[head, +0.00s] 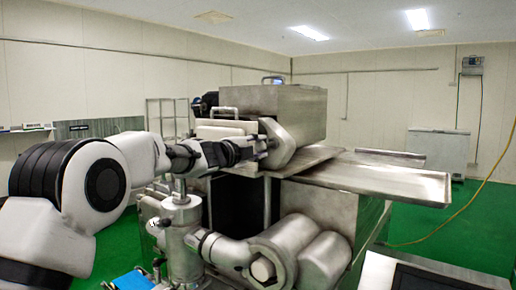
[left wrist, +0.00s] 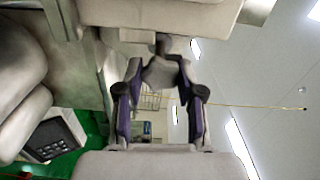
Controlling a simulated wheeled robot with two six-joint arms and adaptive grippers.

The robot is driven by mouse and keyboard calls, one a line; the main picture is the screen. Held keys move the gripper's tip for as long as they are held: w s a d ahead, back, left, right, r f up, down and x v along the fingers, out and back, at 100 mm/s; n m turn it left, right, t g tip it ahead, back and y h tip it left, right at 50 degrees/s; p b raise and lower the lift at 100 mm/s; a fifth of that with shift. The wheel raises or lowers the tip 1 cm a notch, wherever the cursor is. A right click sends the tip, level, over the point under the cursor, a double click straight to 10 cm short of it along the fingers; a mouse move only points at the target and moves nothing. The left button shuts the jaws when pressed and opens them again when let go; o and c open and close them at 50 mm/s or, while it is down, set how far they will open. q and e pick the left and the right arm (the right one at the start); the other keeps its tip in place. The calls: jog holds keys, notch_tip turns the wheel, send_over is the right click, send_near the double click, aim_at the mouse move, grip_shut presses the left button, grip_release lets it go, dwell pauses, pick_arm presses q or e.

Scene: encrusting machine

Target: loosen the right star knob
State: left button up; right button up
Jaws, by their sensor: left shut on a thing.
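My left gripper (head: 262,147) reaches in from the left to the side of the machine's steel upper housing (head: 290,108). In the left wrist view its two dark, purple-padded fingers (left wrist: 160,82) are closed around a grey knob (left wrist: 160,73). The knob sits on a short stem that joins a pale machine part (left wrist: 160,12). In the head view the knob is mostly hidden by the fingers, and its star shape cannot be made out. My right gripper is not in view.
Steel trays (head: 370,175) extend right from the machine. A dark panel (head: 430,278) is at lower right. A yellow cable (head: 480,165) hangs at right. Green floor shows beyond.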

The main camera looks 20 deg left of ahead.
pick_arm(q)
jog(key=shift+r, duration=0.35)
jog(key=o, duration=0.7)
jog(key=shift+a, duration=0.1)
jog(key=o, duration=0.5)
jog(key=shift+w, duration=0.1)
jog(key=shift+c, duration=0.2)
jog(key=shift+w+f, duration=0.2)
jog(key=shift+f, duration=0.1)
jog(key=v, duration=1.2)
jog(key=shift+w, duration=0.1)
